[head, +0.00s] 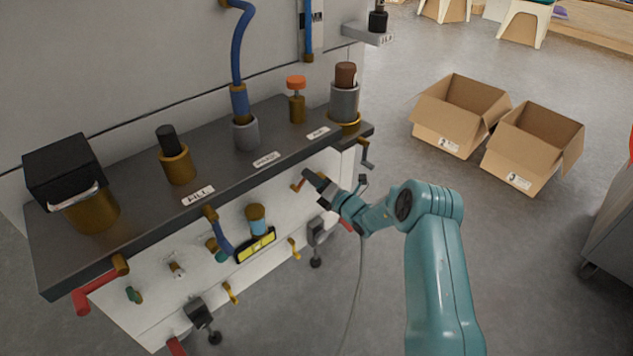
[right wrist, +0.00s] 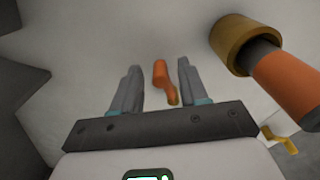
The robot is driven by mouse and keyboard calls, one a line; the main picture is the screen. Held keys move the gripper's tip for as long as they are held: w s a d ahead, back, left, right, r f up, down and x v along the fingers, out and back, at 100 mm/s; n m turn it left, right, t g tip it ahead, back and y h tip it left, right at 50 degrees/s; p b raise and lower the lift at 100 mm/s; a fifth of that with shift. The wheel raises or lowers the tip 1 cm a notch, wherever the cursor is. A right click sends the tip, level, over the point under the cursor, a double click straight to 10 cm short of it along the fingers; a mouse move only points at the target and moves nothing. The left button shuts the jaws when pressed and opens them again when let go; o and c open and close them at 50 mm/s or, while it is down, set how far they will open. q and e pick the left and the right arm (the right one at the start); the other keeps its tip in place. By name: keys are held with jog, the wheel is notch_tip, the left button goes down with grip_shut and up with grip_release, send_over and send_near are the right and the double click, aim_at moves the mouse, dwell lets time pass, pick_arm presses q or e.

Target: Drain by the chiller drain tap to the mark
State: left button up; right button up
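A small tap with an orange handle and brass end (head: 299,184) sits on the white front panel below the dark bench top. My right gripper (head: 312,184) is right beside it. In the right wrist view the orange tap handle (right wrist: 160,74) lies between the two fingers of my right gripper (right wrist: 157,70), with a gap on each side. The fingers are apart and hold nothing. A short blue-filled cylinder with a brass cap (head: 258,221) stands on the panel, above a yellow gauge (head: 256,245). I cannot make out a level mark. My left gripper is out of view.
In the right wrist view a brass collar with a dark and orange cylinder (right wrist: 232,42) stands close to the right finger. The dark bench top (head: 215,160) carries several brass fittings. Red-handled parts (head: 95,292) jut out at the left. Two open cardboard boxes (head: 532,150) stand on the floor.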

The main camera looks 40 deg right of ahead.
jog(key=s+d+p, duration=0.1)
jog(key=s+p, duration=0.3)
jog(key=s, duration=1.2)
jog(key=shift+s+d, duration=0.15)
